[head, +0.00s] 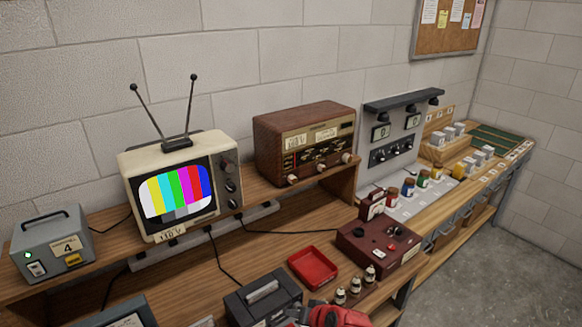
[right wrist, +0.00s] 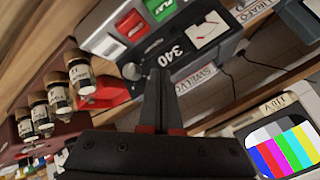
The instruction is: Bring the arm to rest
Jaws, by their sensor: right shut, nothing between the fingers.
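My right gripper (head: 301,314) shows at the bottom edge of the head view, with a red part of my arm behind it. In the right wrist view its two dark fingers (right wrist: 158,98) are together with nothing between them. The gripper is close to a dark box with a handle (head: 262,297) and in front of the red tray (head: 313,266); whether it touches the box cannot be told. In the right wrist view a grey device with red and green buttons (right wrist: 190,58) lies beyond the fingertips. My left gripper is not in view.
Small glass valves (head: 355,285) stand right of my gripper, before a dark red tester (head: 378,246). Behind are a television (head: 182,186), a wooden radio (head: 304,143) and a grey box (head: 54,246). Black cables cross the bench. Open floor (head: 480,280) lies at the right.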

